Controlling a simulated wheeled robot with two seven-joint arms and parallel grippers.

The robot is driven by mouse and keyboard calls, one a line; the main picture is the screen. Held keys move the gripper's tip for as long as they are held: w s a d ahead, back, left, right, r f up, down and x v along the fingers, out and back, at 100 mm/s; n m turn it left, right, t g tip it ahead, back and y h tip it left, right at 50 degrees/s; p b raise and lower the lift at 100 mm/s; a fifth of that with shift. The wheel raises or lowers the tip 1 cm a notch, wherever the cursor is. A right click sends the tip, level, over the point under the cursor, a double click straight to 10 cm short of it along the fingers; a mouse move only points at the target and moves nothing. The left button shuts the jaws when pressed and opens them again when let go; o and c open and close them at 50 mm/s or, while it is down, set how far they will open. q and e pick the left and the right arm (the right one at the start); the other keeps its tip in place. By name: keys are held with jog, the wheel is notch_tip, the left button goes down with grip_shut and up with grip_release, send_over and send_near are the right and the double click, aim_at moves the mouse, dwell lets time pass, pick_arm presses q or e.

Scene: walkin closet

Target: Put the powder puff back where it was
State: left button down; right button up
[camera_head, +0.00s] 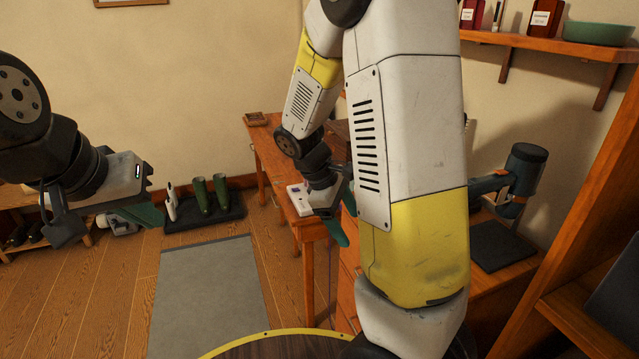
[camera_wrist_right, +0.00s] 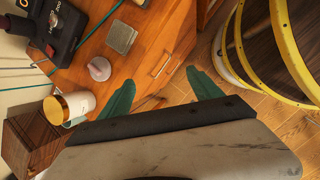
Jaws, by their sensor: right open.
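A small pale pink round thing with a raised top, probably the powder puff (camera_wrist_right: 100,68), lies on the orange wooden table top (camera_wrist_right: 150,45) in the right wrist view. My right gripper (camera_wrist_right: 162,84) is open, its two green fingers apart with nothing between them. The puff lies beyond and to the left of the fingers, not touching them. In the head view my right gripper (camera_head: 342,208) hangs at the table's edge, partly hidden by my arm. My left gripper (camera_head: 140,214) is at the left, over the floor, away from the table; its finger gap is unclear.
Near the puff are a square greyish pad (camera_wrist_right: 122,37), a white jar with a gold lid (camera_wrist_right: 79,105), a dark wooden box (camera_wrist_right: 30,135) and a dark device (camera_wrist_right: 55,25). A wall shelf (camera_head: 560,45) holds bottles and a green bowl (camera_head: 598,33). A grey mat (camera_head: 205,295) lies on the floor.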

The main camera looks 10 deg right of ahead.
jog(key=s+a+r+m+t+y, duration=0.3)
jog(key=s+r+m, duration=0.2)
jog(key=r, duration=0.3)
jog(key=s+a+r+m+t+y, duration=0.3)
jog(key=s+a+r+m+y, duration=0.1)
jog(key=s+r, duration=0.3)
notch_tip(320, 180, up, 2)
jog(key=shift+r+m+t, duration=0.1)
jog(key=shift+m+t, duration=0.3)
jog(key=shift+m, duration=0.1)
jog(key=shift+s, duration=0.1)
